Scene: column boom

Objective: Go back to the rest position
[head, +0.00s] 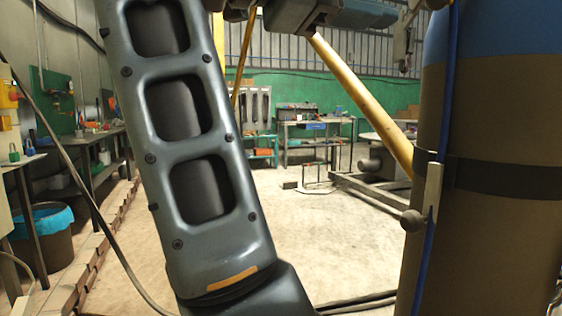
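The task names no object. My gripper does not show in this view, so I cannot see its fingers or whether it holds anything. A large dark grey arm link with three recesses fills the left middle and hides part of the room behind it.
A thick brown and blue column (490,190) with a dark band stands close at right. A yellow pole (365,108) slants behind it. Workbenches stand along the left wall (85,140) and at the back (318,124). A bin with a blue liner (42,225) is lower left. The middle floor is open.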

